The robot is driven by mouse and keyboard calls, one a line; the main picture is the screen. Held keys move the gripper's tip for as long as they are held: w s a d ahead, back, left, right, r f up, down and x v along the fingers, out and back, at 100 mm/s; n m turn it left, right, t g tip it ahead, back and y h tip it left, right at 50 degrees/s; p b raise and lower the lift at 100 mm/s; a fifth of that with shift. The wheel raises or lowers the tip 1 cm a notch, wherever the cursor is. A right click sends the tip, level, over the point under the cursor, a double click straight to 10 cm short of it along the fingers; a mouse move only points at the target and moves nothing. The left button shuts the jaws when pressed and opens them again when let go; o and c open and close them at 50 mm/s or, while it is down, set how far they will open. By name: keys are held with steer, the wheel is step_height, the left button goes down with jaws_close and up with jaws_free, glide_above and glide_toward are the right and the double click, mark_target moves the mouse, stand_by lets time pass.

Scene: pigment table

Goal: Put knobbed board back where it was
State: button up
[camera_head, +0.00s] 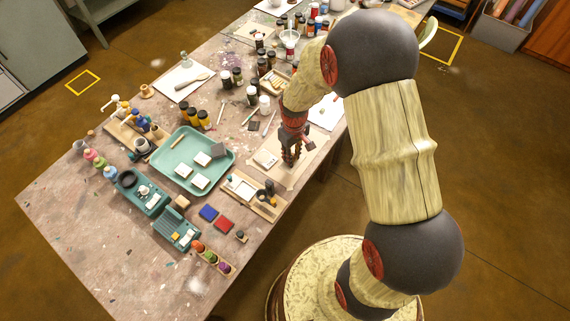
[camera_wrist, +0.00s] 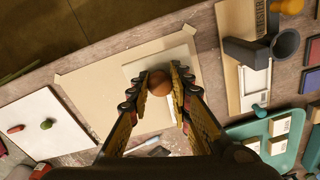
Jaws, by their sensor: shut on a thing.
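My gripper (camera_wrist: 160,84) is shut on a round brown knob (camera_wrist: 158,83) in the wrist view, one fingertip on each side. A pale, flat square board (camera_wrist: 140,70) shows below the knob, over a beige sheet with taped corners (camera_wrist: 90,83). I cannot tell whether the board touches the sheet or hangs just above it, and the fingers hide part of it. In the head view my gripper (camera_head: 290,160) points down over the beige sheet (camera_head: 290,180), and a pale square (camera_head: 266,158) shows just left of its fingers.
A wooden rack (camera_head: 257,206) with a dark cup stands beside the sheet. A teal tray (camera_head: 215,187) with white tiles lies left. A white sheet (camera_wrist: 45,122) with red and green pieces lies on the other side. Bottles and jars crowd the table behind.

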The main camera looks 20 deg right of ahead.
steer(key=a+f, duration=0.1)
steer(key=w+f, duration=0.1)
steer(key=shift+w+a+f, duration=0.3)
steer(key=shift+a, duration=0.05)
steer(key=shift+w+a+f+b, duration=0.1)
steer(key=shift+f+b, duration=0.3)
steer(key=shift+f, duration=0.5)
steer(key=shift+w+a+f+b, duration=0.1)
steer(key=shift+f+b, duration=0.3)
steer(key=shift+f, duration=0.5)
steer(key=shift+f, duration=0.15)
steer(key=o, duration=0.9)
